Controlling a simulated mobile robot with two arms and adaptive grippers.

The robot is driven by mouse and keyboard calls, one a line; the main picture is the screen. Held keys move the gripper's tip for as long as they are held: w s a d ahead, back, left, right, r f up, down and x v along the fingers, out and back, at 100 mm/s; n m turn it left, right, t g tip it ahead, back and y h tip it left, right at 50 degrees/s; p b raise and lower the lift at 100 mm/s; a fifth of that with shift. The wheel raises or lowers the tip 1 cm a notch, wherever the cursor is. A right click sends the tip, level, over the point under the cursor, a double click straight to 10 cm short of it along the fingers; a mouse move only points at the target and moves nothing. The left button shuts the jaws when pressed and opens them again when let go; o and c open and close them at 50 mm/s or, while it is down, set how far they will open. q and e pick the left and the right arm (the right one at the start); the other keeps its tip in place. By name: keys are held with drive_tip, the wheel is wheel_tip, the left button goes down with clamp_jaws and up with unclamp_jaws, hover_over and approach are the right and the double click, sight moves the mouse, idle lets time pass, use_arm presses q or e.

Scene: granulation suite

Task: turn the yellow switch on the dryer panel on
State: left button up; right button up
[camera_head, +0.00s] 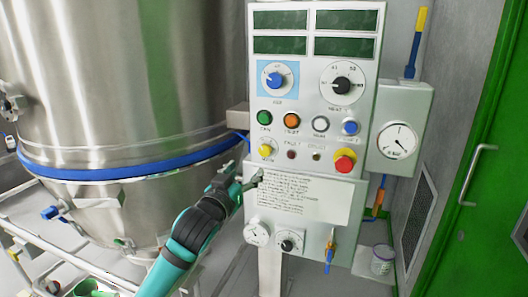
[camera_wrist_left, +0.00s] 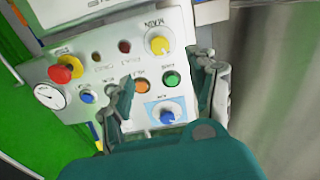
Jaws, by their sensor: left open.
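The yellow switch (camera_head: 266,150) is a small round knob at the lower left of the dryer panel (camera_head: 300,105), beneath the green button. In the left wrist view the yellow switch (camera_wrist_left: 159,45) shows near the top middle, beyond the fingertips. My left gripper (camera_head: 246,176) is open and empty, just below and left of the switch in the head view. In the wrist view its two fingers (camera_wrist_left: 166,72) stand apart in front of the panel, with the switch lying between their lines. The gripper appears apart from the switch. My right gripper is not in view.
A red emergency button (camera_head: 345,161), a green button (camera_head: 265,118), an orange button (camera_head: 291,120) and a blue knob (camera_head: 275,80) share the panel. A large steel vessel (camera_head: 110,80) stands left. A gauge (camera_head: 398,141) and green door (camera_head: 490,150) are right.

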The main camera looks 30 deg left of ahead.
sight(264, 152)
use_arm(q)
drive_tip(key=p+x, duration=0.1)
drive_tip(key=x, duration=1.3)
drive_tip(key=shift+w+p, duration=0.3)
drive_tip(key=shift+p, duration=0.05)
drive_tip(key=c, duration=1.2)
